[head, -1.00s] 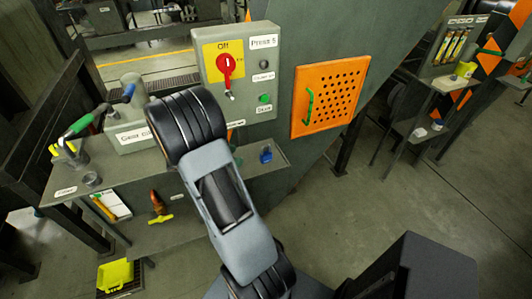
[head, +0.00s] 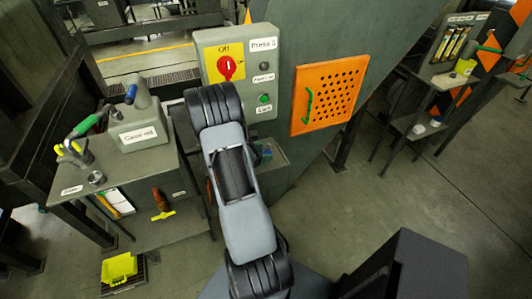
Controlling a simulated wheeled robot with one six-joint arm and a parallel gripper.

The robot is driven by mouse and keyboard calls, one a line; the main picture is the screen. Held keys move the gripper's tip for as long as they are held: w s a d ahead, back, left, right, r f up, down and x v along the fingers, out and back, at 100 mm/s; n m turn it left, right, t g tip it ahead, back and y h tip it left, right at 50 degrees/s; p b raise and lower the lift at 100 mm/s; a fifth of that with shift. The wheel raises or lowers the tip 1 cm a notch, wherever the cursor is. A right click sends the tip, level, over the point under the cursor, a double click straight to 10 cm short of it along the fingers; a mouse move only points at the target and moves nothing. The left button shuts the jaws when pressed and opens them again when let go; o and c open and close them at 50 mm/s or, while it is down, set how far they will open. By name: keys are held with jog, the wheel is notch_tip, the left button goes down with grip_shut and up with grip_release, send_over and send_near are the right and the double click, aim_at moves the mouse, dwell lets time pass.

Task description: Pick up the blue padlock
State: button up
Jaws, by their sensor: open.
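The blue padlock (head: 265,152) sits on the right end of the grey shelf below the control box. It is small here, and my arm hides its left side. My arm reaches up across the middle of the head view and covers the shelf to the left of the padlock. My gripper is hidden behind my arm, so its distance from the padlock does not show.
A grey control box (head: 268,45) with a red switch (head: 227,67) stands just above the shelf. An orange perforated panel (head: 328,95) is to its right. A grey gear-oil can (head: 142,120) stands at left.

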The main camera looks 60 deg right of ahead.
jog(key=shift+s+d+f, duration=0.25)
jog(key=shift+d, duration=0.2)
jog(key=c, duration=1)
jog(key=shift+r, duration=0.1)
jog(key=shift+c, duration=0.2)
jog(key=shift+r, duration=0.4)
notch_tip(320, 180, up, 2)
jog(key=shift+a+r+b, duration=0.1)
jog(key=shift+r+b, duration=0.15)
jog(key=shift+b, duration=0.5)
jog(key=s+a+r+b, duration=0.1)
jog(key=s+a+r, duration=0.1)
jog(key=a+r, duration=0.7)
jog(key=a, duration=0.4)
jog(key=shift+a+r+b, duration=0.3)
jog(key=shift+a+b, duration=0.1)
